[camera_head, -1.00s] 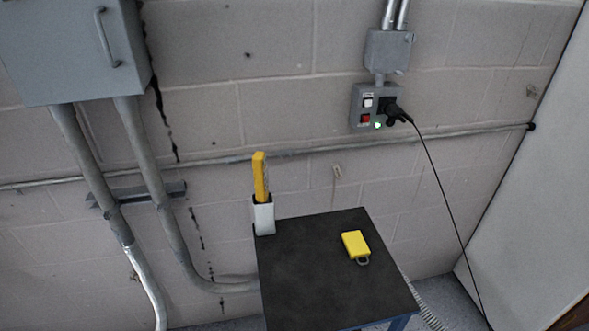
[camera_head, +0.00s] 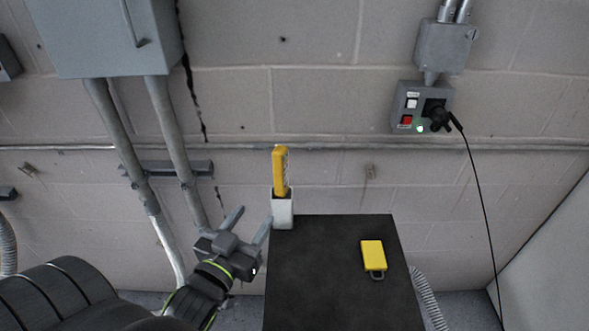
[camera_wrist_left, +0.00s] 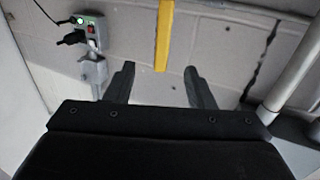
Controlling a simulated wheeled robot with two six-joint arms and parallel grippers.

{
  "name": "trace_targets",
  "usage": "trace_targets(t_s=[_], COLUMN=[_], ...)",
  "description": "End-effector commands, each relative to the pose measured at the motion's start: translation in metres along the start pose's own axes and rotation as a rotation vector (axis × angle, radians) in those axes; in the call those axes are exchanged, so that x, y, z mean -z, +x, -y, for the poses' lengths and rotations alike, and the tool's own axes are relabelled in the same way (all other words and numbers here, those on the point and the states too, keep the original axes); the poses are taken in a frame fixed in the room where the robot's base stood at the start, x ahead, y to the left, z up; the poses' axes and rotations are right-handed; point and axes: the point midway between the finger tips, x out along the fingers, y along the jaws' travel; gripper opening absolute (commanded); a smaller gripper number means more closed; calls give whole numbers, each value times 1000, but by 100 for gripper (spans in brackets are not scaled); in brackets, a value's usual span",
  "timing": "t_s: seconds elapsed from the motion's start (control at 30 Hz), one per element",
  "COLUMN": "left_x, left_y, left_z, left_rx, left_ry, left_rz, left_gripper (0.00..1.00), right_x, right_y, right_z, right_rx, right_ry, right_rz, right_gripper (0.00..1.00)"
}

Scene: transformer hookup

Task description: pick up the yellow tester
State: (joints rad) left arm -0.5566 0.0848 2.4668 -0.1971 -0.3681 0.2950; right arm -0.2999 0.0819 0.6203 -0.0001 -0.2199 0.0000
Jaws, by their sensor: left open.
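The yellow tester (camera_head: 280,172) is a tall, slim yellow piece standing upright in a white holder (camera_head: 282,212) at the table's back left corner. In the left wrist view, the tester (camera_wrist_left: 164,35) shows as a yellow strip ahead of the fingers, roughly between them. My left gripper (camera_head: 248,222) is open and empty, left of the holder and apart from the tester. Its two fingers also show spread in the left wrist view (camera_wrist_left: 159,75). The tester's lower end is hidden in the holder. My right gripper is in neither view.
A dark table (camera_head: 335,285) carries a flat yellow padlock-like piece (camera_head: 373,254) with a grey loop. A grey switch box (camera_head: 421,107) with a green light and black plug is on the wall. Grey conduits (camera_head: 172,140) run behind my left arm. Most of the tabletop is clear.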

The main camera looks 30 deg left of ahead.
Motion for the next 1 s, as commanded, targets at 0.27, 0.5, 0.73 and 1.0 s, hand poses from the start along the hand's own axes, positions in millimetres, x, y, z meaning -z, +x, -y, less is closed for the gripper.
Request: trace_targets(t_s=[0.27,0.5,0.73,1.0], left_x=[4,3,0,2], left_y=[45,90,116,138], left_z=[0,0,0,2], left_rx=[-2,-1,0,-1], left_ry=[4,3,3,2], left_rz=[-2,0,1,1], left_gripper=[49,49,49,49], right_x=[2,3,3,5], right_y=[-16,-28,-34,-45], right_z=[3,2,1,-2], right_rx=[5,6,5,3], right_ry=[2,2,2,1], right_rz=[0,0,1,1], right_gripper=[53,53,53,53])
